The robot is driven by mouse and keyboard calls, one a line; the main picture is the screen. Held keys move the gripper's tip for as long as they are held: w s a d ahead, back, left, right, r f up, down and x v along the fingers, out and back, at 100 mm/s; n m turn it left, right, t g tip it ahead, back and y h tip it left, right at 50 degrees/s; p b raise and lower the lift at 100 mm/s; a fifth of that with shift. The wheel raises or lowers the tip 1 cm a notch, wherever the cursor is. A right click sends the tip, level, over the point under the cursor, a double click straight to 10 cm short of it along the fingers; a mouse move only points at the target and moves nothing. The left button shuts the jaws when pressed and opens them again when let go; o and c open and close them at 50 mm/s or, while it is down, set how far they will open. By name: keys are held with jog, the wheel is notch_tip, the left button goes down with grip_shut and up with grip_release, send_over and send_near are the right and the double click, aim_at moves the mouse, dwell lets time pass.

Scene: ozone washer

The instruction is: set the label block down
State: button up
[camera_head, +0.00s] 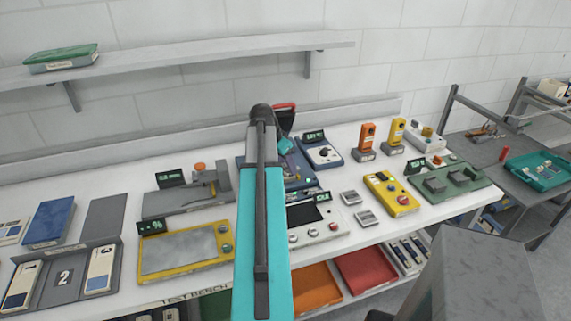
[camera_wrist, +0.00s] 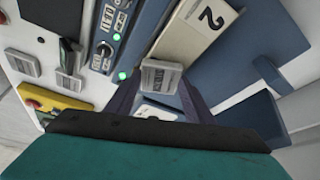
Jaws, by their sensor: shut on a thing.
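My gripper (camera_wrist: 160,88) shows in the wrist view as two dark fingers shut on a small grey label block (camera_wrist: 160,75) with a ribbed, light face. The block is held in front of a blue fixture (camera_wrist: 222,68) with a cream card marked 2 (camera_wrist: 195,28). I cannot tell whether the block touches anything below. In the head view, my teal and black arm hides most of the gripper and the held block. Two similar grey blocks, one nearer the back (camera_head: 350,197) and one nearer the front (camera_head: 367,217), lie on the white bench.
A yellow box (camera_head: 391,194) with a red button stands right of the loose blocks. A white instrument (camera_head: 318,232) with a dark screen is left of them. A blue instrument (camera_head: 322,154) with a dial stands behind. Bare bench (camera_head: 350,178) shows around the loose blocks.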

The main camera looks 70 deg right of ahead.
jog(key=shift+f, duration=0.25)
jog(key=shift+f, duration=0.1)
jog(key=o, duration=1.1)
jog(key=shift+r, duration=0.25)
jog(key=shift+b+v, duration=1.35)
jog(key=shift+v, duration=4.55)
jog(key=shift+w+a, duration=0.1)
jog(key=shift+a, duration=0.05)
